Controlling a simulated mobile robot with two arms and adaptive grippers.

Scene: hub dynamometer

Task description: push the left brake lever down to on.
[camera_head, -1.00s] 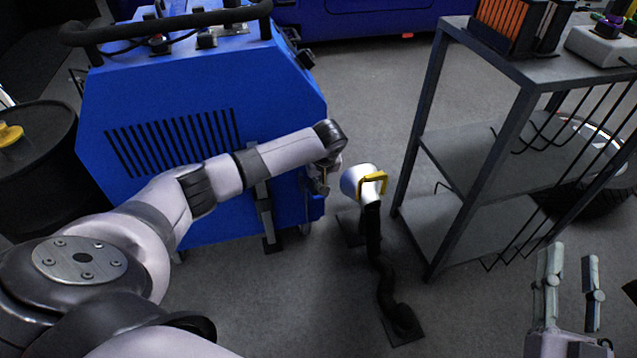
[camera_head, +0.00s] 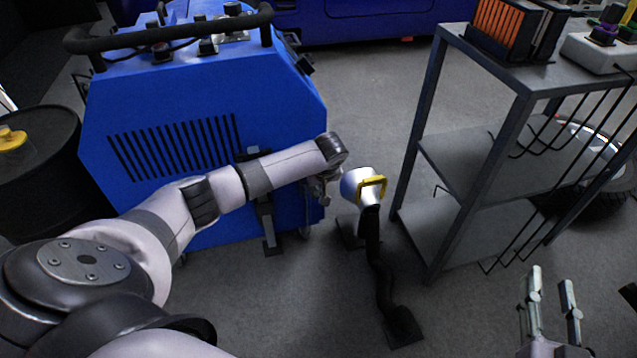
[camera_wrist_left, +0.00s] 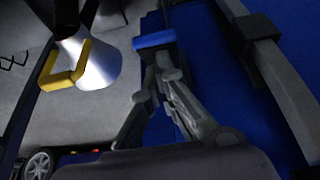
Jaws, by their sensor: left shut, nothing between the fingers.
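The blue dynamometer cabinet (camera_head: 215,205) stands at left, with black vent slots and a black handlebar on top. My left arm reaches across its front. My left gripper (camera_head: 322,192) is small and partly hidden beside the cabinet's right edge. In the left wrist view my left gripper (camera_wrist_left: 165,62) is shut and empty, its tips close to a short blue cylinder (camera_wrist_left: 153,40) that may be the lever's grip. I cannot tell whether they touch. No lever is clearly recognisable in the head view. My right gripper (camera_head: 550,280) is open and empty at lower right.
A silver nozzle with a yellow handle (camera_head: 370,188) stands on a black hose just right of my left gripper. It also shows in the wrist view (camera_wrist_left: 88,65). A grey shelf cart (camera_head: 480,150) stands at right, a black drum (camera_head: 40,170) at far left.

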